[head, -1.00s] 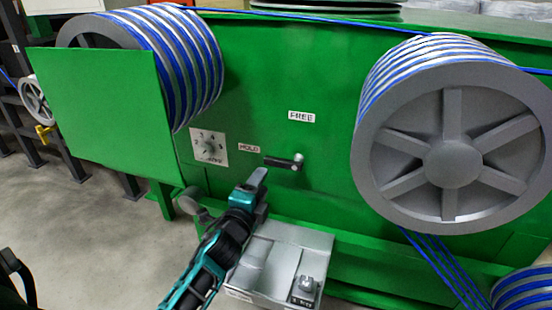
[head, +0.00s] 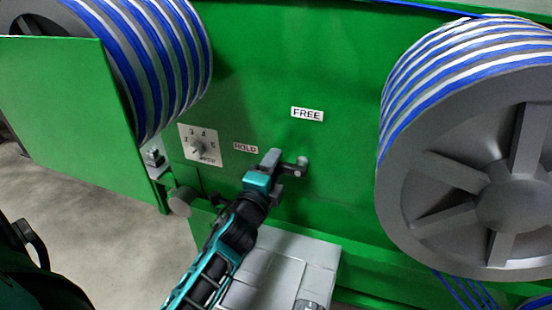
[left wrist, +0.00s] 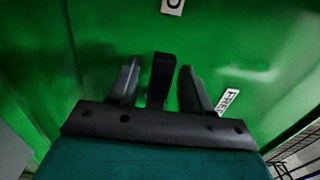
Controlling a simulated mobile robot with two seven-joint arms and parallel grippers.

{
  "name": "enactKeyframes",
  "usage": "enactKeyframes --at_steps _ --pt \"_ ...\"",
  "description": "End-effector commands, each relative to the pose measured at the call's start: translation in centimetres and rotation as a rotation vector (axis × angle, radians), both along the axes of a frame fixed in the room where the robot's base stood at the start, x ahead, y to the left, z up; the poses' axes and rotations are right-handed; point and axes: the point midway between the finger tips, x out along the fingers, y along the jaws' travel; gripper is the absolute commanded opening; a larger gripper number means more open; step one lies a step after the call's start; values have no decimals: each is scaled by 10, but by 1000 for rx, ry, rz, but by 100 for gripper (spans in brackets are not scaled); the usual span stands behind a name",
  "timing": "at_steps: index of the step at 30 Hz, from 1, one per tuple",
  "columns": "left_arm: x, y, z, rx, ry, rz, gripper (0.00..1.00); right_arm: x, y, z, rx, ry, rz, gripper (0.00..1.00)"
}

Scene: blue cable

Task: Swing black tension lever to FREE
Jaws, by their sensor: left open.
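The black tension lever (head: 291,170) is on the green machine panel. Its pivot end is at the right, and the lever points left toward the HOLD label (head: 245,148). The FREE label (head: 307,114) is above the pivot. My left gripper (head: 273,177) is open at the lever and hides its left part. In the left wrist view, the dark lever (left wrist: 160,80) stands between the two spread fingers (left wrist: 158,84), with green showing on both sides. My right gripper is not in view.
Large drums wound with blue cable stand at the left (head: 160,60) and right (head: 450,150). A grey box (head: 280,265) is below my left gripper. A green plate (head: 70,110) juts out at the left.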

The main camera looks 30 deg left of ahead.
Motion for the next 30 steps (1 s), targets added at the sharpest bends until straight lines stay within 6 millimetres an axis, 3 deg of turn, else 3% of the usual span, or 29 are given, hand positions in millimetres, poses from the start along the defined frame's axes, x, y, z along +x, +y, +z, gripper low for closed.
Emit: enactKeyframes --at_steps 15,30 --pt "-1 -2 0 -1 0 1 48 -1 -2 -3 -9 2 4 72" --pt "-1 -2 0 -1 0 1 0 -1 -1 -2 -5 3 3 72"
